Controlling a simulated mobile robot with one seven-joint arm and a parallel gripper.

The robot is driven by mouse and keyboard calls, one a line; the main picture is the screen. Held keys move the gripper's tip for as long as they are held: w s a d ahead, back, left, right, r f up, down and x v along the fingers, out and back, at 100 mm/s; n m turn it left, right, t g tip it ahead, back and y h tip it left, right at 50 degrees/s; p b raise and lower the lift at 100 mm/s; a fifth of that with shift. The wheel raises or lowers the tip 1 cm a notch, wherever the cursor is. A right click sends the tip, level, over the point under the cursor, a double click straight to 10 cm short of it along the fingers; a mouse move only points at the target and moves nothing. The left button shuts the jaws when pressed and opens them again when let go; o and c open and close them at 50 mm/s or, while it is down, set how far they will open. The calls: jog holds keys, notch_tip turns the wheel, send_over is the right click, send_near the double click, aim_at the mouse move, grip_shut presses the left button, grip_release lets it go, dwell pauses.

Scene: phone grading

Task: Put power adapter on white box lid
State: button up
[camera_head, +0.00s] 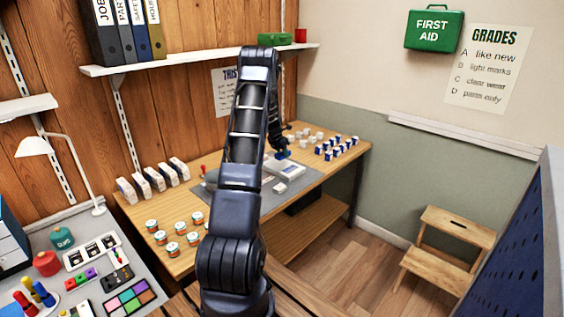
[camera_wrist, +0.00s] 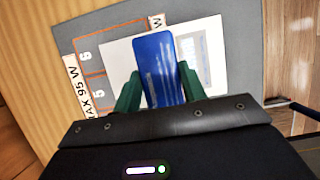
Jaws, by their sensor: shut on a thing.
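My gripper (camera_wrist: 158,75) has its two green fingers shut on the blue power adapter (camera_wrist: 158,58), one finger on each side. The adapter's blue face has pale print. The white box lid (camera_wrist: 117,62) lies under the adapter in the wrist view and shows on both sides of it. In the head view the white box lid (camera_head: 291,172) lies on the workbench, with the blue adapter (camera_head: 284,155) at its far edge. I cannot tell whether the adapter touches the lid. Part of the lid is hidden by the adapter and fingers.
A grey mat (camera_wrist: 83,38) with orange outlines and labels lies under the lid. Several blue and white blocks (camera_head: 337,147) stand on the workbench at the back right. Several small jars (camera_head: 172,249) stand at the front left, and white boxes (camera_head: 153,179) stand along the wall.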

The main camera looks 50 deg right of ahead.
aim_at(282, 166)
jog(key=shift+f, duration=2.55)
jog(key=shift+f, duration=0.15)
jog(key=o, duration=1.1)
jog(key=shift+c, duration=0.2)
jog(key=v, duration=1.2)
jog(key=shift+r, duration=0.25)
